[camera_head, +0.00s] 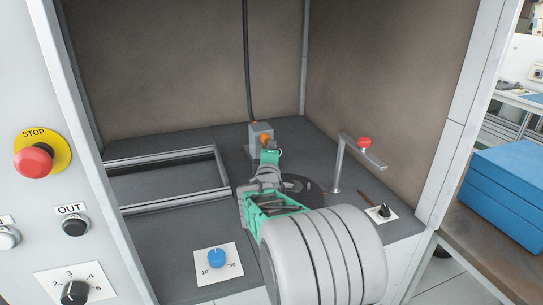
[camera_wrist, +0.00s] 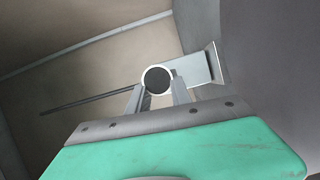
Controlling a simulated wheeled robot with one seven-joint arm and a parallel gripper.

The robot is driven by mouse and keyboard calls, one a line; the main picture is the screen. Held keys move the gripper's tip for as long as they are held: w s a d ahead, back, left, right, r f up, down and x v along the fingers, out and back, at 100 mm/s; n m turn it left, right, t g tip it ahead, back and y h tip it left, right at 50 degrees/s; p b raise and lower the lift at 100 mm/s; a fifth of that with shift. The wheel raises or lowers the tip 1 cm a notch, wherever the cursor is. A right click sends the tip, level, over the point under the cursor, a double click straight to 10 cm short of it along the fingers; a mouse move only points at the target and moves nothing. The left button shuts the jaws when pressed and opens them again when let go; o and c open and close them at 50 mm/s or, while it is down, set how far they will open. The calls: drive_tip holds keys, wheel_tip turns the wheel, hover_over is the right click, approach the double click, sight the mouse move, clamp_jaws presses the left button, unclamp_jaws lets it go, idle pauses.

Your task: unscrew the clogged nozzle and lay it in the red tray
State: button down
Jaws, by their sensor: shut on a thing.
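My gripper (camera_head: 268,151) reaches to the front of a grey block (camera_head: 261,130) at the back of the booth. A small orange-copper piece, apparently the nozzle (camera_head: 265,139), shows at the gripper's tip, against the block. In the wrist view the two fingers of my gripper (camera_wrist: 158,91) are shut on the nozzle (camera_wrist: 157,68), seen end-on as a pale ring with a dark inside. A grey bracket (camera_wrist: 198,67) lies right behind it. I cannot tell whether the nozzle is still threaded on. No red tray shows in either view.
A metal frame (camera_head: 165,178) lies on the left. A blue dial (camera_head: 217,258) and a black dial (camera_head: 382,211) sit on the worktop. Booth walls close in the back and sides.

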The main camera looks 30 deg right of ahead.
drive_tip(key=shift+f+n+b, duration=0.3)
drive_tip(key=shift+b, duration=0.35)
drive_tip(key=shift+r+n, duration=0.1)
drive_tip(key=shift+n, duration=0.3)
drive_tip(key=shift+r, duration=0.2)
drive_tip(key=c, duration=1.1)
unclamp_jaws()
drive_tip(key=shift+f, duration=0.1)
drive_tip(key=v, duration=0.7)
drive_tip(key=shift+s+a+f+b, duration=0.1)
drive_tip(key=shift+s+a+b, duration=0.1)
drive_tip(key=shift+s+b, duration=0.1)
